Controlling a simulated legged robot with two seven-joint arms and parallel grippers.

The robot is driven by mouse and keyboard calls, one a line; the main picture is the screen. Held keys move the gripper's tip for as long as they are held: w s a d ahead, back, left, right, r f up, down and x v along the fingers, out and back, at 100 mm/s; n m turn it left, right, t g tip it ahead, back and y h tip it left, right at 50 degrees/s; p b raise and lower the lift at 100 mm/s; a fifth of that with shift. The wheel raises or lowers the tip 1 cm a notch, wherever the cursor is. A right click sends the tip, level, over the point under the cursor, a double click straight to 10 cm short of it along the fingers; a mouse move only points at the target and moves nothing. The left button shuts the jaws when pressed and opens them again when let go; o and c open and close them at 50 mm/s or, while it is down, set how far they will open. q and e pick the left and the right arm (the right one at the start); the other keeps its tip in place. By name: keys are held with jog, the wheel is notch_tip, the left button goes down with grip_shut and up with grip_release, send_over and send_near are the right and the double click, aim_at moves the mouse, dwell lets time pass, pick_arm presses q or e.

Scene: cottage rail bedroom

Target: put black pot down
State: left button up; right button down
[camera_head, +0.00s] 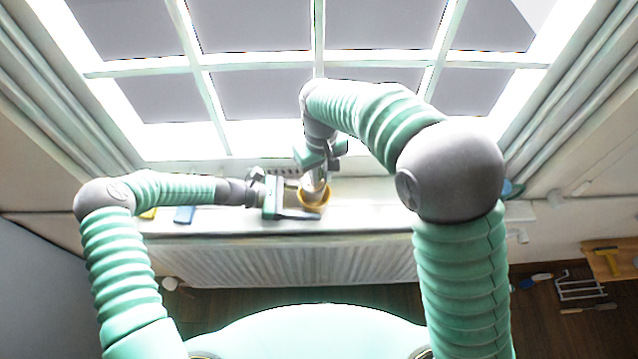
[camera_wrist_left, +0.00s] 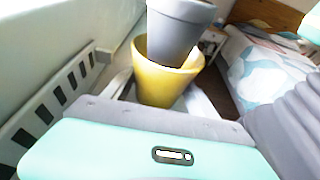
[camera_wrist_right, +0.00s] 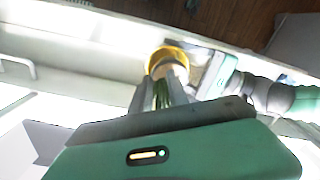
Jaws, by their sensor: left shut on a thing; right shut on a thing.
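A yellow pot (camera_head: 314,205) is at the windowsill; in the left wrist view the yellow pot (camera_wrist_left: 165,85) stands upright between the fingers of my left gripper (camera_head: 297,211), which is shut on it. A dark grey tapered pot, likely the black pot (camera_wrist_left: 180,28), is over the yellow pot's mouth, with its base at or slightly inside the opening. My right gripper (camera_head: 316,172) comes from above and is shut on it. In the right wrist view, the right fingers (camera_wrist_right: 165,88) point toward the yellow rim (camera_wrist_right: 165,54). How deep the grey pot sits is unclear.
The white windowsill (camera_head: 235,223) runs under a bright window, above a radiator (camera_head: 290,262). A blue item (camera_head: 184,214) and a yellow one (camera_head: 149,214) lie on the sill at left. A teal thing (camera_head: 513,189) is at right. A bed (camera_wrist_left: 265,65) shows behind.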

notch_tip(320, 180, down, 3)
jog(key=shift+s+r, duration=0.1)
pick_arm(q)
jog(key=shift+a, duration=0.2)
pick_arm(e)
jog(key=shift+a+f, duration=0.2)
jog(key=shift+f, duration=0.1)
jog(key=shift+f, duration=0.1)
pick_arm(q)
jog(key=shift+d, duration=0.1)
pick_arm(e)
jog(key=shift+d+f, duration=0.1)
jog(key=shift+f, duration=0.25)
jog(key=c, duration=1.3)
grip_release()
